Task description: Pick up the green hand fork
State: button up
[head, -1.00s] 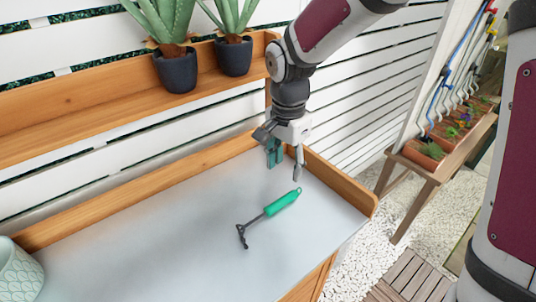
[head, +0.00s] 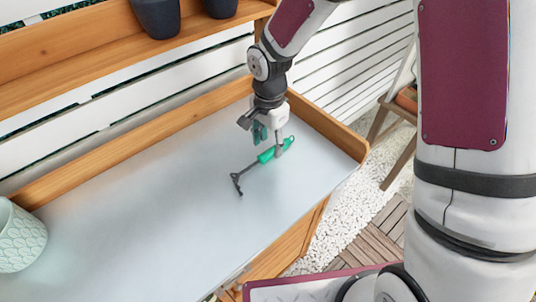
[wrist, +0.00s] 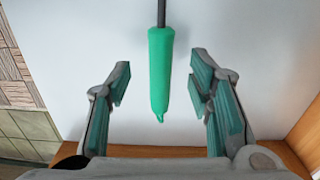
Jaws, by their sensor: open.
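The green hand fork (head: 266,156) lies on the pale bench top, its green handle toward the right and its dark tined head (head: 238,183) toward the lower left. In the wrist view its green handle (wrist: 160,70) runs between my two fingers, with a gap on each side. The dark shaft leaves the top of that view, so the head is hidden there. My gripper (wrist: 160,90) is open and empty. In the head view my gripper (head: 268,143) is at the handle, and one finger covers part of it. How far above the bench the fingertips are, I cannot tell.
The bench top (head: 150,220) has a raised wooden rim (head: 325,127) at the back and right. A patterned pale pot (head: 18,238) stands at the left. Dark pots (head: 157,15) stand on the shelf above. The bench around the fork is clear.

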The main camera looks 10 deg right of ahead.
aim_at(267, 152)
jog(key=shift+s+a+f, duration=0.1)
jog(key=shift+a+f, duration=0.05)
jog(key=shift+f, duration=0.75)
jog(key=shift+s+a+f, duration=0.1)
jog(key=shift+f, duration=0.8)
grip_shut()
jog(key=shift+w, duration=0.1)
jog(key=shift+r, duration=0.15)
jog(key=shift+r, duration=0.25)
jog(key=r, duration=0.3)
jog(key=shift+s, duration=0.35)
jog(key=s, duration=1)
jog(key=s+r+b, duration=0.1)
jog(key=s, duration=0.4)
jog(key=shift+s+a+r, duration=0.1)
jog(key=shift+s+a, duration=0.05)
jog(key=shift+a, duration=0.15)
